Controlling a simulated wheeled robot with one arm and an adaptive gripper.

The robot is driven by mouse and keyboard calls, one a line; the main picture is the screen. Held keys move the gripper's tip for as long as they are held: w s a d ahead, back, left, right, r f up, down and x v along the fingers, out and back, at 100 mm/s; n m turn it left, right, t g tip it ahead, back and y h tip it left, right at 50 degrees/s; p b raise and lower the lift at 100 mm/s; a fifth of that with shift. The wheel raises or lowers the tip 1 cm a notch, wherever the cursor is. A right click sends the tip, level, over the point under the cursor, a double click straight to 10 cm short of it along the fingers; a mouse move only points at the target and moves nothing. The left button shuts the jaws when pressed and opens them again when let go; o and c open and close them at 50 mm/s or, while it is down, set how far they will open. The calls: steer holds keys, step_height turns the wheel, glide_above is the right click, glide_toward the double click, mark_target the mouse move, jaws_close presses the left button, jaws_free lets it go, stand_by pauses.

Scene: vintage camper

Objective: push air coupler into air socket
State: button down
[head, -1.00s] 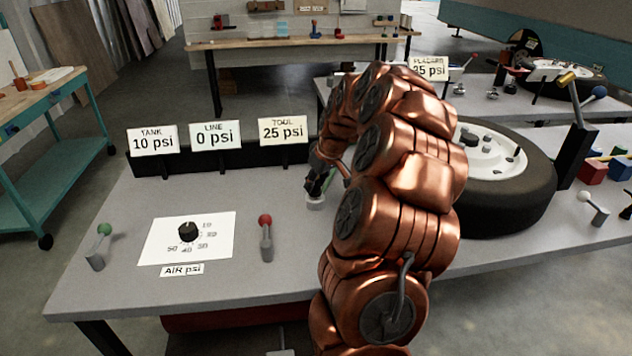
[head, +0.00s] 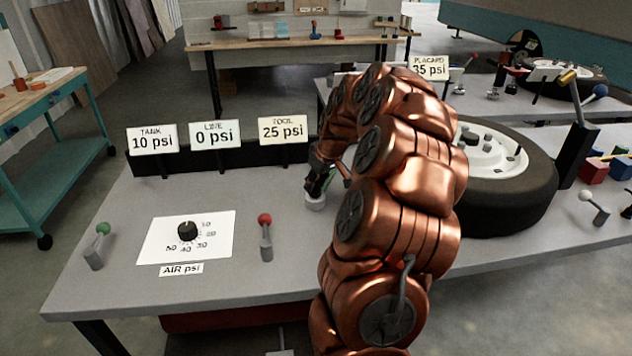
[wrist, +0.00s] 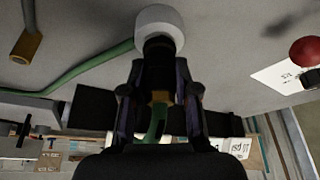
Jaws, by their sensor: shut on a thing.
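My gripper (wrist: 160,82) is shut on the air coupler (wrist: 160,97), a dark piece with a brass-coloured part between the fingers. A green hose (wrist: 155,125) runs from the coupler's near end. The pale, round air socket (wrist: 158,20) is right in front of the coupler, whose dark front end overlaps it in the wrist view. I cannot tell how deep the coupler sits in it. In the head view my gripper (head: 318,188) points down at the socket (head: 314,204) on the grey bench. My copper arm hides part of this area.
A red-knobbed lever (head: 265,235) and the AIR psi dial (head: 187,231) stand to the left. The LINE sign (head: 216,134) reads 0 psi, TANK (head: 152,139) 10, TOOL (head: 283,130) 25. A tyre (head: 510,195) lies right of my arm. Another brass-ended post (wrist: 27,45) shows in the wrist view.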

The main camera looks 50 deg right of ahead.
steer(key=shift+f, duration=0.35)
steer(key=c, duration=0.8)
jaws_free()
steer(key=shift+r, duration=0.1)
steer(key=v, duration=1.2)
